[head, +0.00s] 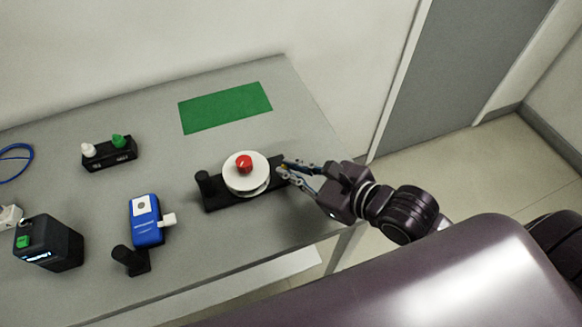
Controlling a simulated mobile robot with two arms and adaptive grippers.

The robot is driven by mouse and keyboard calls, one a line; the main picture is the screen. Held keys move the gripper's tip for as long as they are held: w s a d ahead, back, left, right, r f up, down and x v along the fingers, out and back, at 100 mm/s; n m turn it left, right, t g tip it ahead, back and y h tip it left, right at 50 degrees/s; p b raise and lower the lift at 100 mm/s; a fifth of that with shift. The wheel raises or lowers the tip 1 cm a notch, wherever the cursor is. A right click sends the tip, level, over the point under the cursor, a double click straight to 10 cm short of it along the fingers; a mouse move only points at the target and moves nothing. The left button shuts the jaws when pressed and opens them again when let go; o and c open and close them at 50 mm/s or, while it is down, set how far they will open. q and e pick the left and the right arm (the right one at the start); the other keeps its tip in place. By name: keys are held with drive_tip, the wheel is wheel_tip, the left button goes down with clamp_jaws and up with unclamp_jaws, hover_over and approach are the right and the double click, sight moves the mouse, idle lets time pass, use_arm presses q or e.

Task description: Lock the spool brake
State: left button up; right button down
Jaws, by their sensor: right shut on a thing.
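The spool (231,178) is a white disc with a red knob (244,164) on top. It sits on a black stand (221,201) near the right part of the bench, with a short black post (206,182) at the stand's left end. My right gripper (281,169) reaches in from the right, its fingers shut at the stand's right end on a small part that looks like the spool brake. The fingers mostly hide that part, so its position cannot be told. My left gripper is not in view.
A green mat (225,107) lies bare behind the spool. To the left are a blue device (146,221), a black holder (131,261), a dark box (50,243), a black block with white and green knobs (110,154) and a blue cable (29,161). The bench's right edge is close to my right gripper.

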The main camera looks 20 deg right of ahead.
drive_tip(key=shift+d+f+t, duration=0.1)
drive_tip(key=shift+d+t, duration=0.1)
drive_tip(key=shift+t, duration=0.1)
idle(0.4)
drive_tip(key=c, duration=2.3)
unclamp_jaws()
